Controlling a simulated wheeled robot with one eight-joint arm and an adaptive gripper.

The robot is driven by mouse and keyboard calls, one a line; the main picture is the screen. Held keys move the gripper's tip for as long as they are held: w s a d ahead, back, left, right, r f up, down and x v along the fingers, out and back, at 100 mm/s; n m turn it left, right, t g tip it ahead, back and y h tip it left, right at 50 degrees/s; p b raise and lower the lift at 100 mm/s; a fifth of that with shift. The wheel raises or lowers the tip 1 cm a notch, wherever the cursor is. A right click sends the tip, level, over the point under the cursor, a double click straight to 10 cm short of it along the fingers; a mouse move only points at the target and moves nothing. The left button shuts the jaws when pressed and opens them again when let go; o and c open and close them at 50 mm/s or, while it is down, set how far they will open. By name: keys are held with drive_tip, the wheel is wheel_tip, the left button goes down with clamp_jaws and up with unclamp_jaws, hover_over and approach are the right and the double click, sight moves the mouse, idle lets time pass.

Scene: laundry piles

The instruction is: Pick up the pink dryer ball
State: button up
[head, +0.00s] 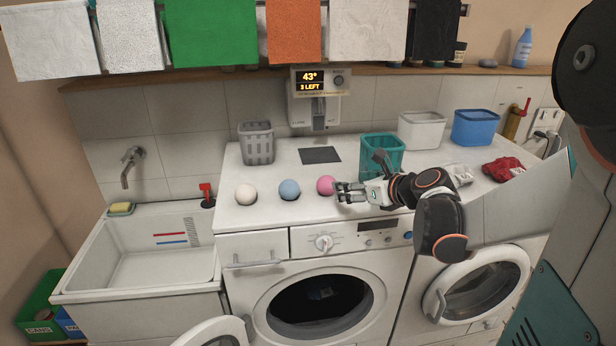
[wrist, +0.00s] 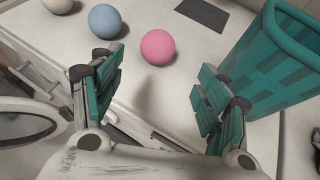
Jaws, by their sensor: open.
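The pink dryer ball (head: 326,185) sits on the white worktop above the washing machine, at the right end of a row of three balls. In the wrist view the pink ball (wrist: 157,47) lies beyond my fingertips, between the lines of the two fingers and apart from both. My gripper (head: 349,192) is open and empty, just right of the ball in the head view. In the wrist view my gripper (wrist: 158,85) shows its teal finger pads spread wide.
A blue ball (head: 290,190) and a white ball (head: 246,194) lie left of the pink one. A teal basket (head: 382,157) stands close by on the right. A grey basket (head: 256,144) and dark mat (head: 320,155) are behind. Red cloth (head: 503,169) lies far right.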

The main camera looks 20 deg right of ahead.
sight(330, 182)
drive_tip(key=b+x, duration=0.1)
drive_tip(key=x, duration=0.6)
drive_tip(key=shift+r+b+x, duration=0.15)
drive_tip(key=shift+b+x, duration=0.15)
drive_tip(key=shift+x, duration=1.2)
drive_tip(key=shift+r+b+x, duration=0.15)
drive_tip(key=shift+b+x, duration=0.1)
drive_tip(key=shift+x, duration=1.2)
drive_tip(key=shift+a, duration=0.15)
drive_tip(key=shift+c, duration=0.6)
drive_tip(key=c, duration=1)
